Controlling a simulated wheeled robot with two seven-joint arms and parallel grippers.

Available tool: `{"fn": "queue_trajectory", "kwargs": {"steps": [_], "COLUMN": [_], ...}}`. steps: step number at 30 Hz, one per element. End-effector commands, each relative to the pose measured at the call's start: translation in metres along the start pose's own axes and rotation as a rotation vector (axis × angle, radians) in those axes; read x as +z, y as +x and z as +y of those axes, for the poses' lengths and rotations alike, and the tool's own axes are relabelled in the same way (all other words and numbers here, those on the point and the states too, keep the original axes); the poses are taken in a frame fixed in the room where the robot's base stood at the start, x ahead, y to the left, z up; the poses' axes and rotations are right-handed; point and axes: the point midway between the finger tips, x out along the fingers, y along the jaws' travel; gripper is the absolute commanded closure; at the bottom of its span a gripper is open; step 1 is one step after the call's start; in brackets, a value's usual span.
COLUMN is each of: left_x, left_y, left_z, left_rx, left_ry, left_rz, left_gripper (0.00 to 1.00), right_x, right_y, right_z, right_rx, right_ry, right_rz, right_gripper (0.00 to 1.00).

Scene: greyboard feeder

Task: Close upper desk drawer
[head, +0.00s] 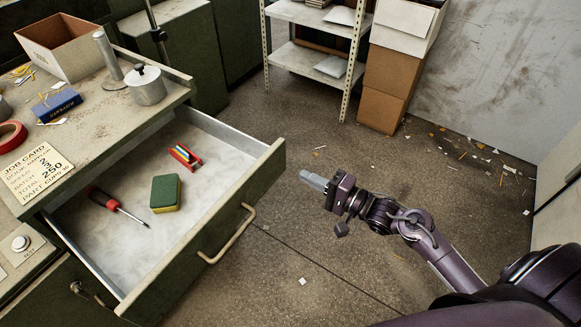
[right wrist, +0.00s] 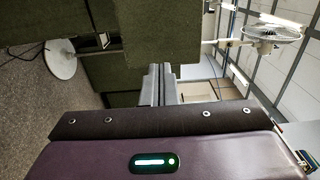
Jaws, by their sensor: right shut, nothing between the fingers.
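The upper desk drawer (head: 265,177) is pulled far out of the green desk in the head view. Its front carries a curved metal handle (head: 228,236). Inside lie a red-handled screwdriver (head: 118,207), a green and yellow sponge (head: 166,194) and a small red holder with coloured sticks (head: 186,157). My right gripper (head: 306,176) is to the right of the drawer front, apart from it, with its fingers pointing left towards it. Its fingers (right wrist: 161,72) are shut and empty in the right wrist view. My left gripper is not in view.
The desktop (head: 90,113) holds a lidded metal pot (head: 146,87), an open cardboard box (head: 60,47), a blue box (head: 57,105) and a job card (head: 36,171). A shelf rack (head: 352,60) and stacked cartons (head: 388,85) stand at the back. The floor around my right gripper is mostly clear.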

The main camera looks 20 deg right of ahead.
Motion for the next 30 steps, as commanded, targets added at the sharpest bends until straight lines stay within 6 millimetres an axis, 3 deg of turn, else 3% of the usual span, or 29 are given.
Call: {"fn": "queue_trajectory", "kwargs": {"steps": [3, 9, 30], "left_x": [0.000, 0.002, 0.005], "left_y": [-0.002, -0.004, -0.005], "left_z": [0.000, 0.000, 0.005], "left_rx": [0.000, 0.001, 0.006], "left_ry": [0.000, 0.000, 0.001], "left_rz": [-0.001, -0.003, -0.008], "left_gripper": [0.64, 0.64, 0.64], "right_x": [-0.001, 0.000, 0.000], "right_y": [0.025, 0.051, 0.065], "right_z": [-0.002, -0.001, 0.000], "right_rx": [-0.003, -0.002, -0.001], "right_ry": [-0.001, 0.000, 0.000], "right_rz": [0.001, 0.001, 0.002], "right_gripper": [1.00, 1.00, 1.00]}}
